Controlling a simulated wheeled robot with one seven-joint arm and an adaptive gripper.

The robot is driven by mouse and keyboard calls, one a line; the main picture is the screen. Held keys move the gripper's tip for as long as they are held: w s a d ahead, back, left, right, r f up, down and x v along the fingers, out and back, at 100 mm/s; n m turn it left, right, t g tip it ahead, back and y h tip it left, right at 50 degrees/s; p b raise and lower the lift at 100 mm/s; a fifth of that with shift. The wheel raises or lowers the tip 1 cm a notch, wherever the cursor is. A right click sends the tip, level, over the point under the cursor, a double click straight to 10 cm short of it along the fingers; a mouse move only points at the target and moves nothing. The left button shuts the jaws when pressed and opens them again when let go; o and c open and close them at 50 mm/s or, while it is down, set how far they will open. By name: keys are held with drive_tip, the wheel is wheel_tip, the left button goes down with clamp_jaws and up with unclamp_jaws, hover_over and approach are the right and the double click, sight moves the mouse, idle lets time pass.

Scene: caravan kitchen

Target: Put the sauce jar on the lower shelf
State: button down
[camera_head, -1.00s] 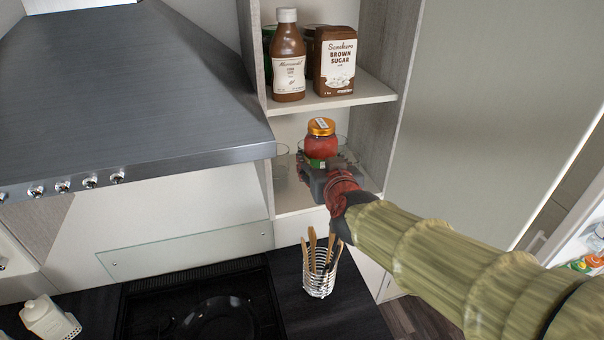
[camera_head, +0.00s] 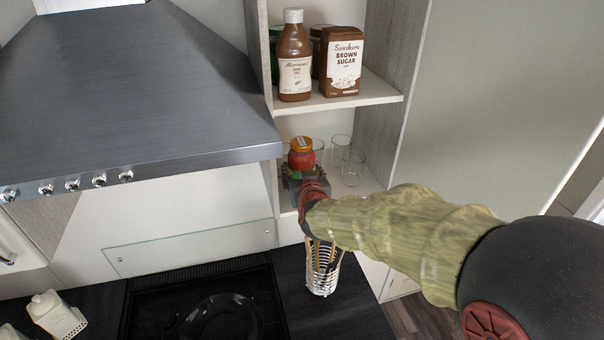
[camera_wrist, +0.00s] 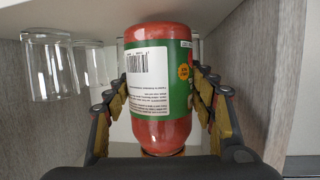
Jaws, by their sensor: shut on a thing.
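The sauce jar (camera_head: 301,158) is red with an orange lid and a green label. It is upright in the head view, at the left part of the lower shelf (camera_head: 352,188). In the wrist view the jar (camera_wrist: 158,85) appears upside down, with its barcode label towards the camera. My gripper (camera_wrist: 160,100) has its fingers on both sides of the jar and is shut on it. In the head view my gripper (camera_head: 304,186) reaches in from the front, below the lid. I cannot tell whether the jar's base touches the shelf; the gripper hides it.
Glasses (camera_head: 351,168) stand on the lower shelf right of and behind the jar. The upper shelf (camera_head: 345,103) above holds a brown bottle (camera_head: 294,60) and a brown sugar box (camera_head: 341,62). A utensil holder (camera_head: 322,272) stands on the counter below. The range hood (camera_head: 140,95) is at left.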

drive_tip(key=shift+f, duration=0.4)
drive_tip(key=shift+f, duration=0.15)
drive_tip(key=c, duration=0.7)
unclamp_jaws()
drive_tip(key=shift+f, duration=0.15)
drive_tip(key=b+v, duration=0.1)
drive_tip(key=v, duration=1.1)
drive_tip(key=shift+s+r, duration=0.1)
drive_tip(key=shift+r, duration=0.1)
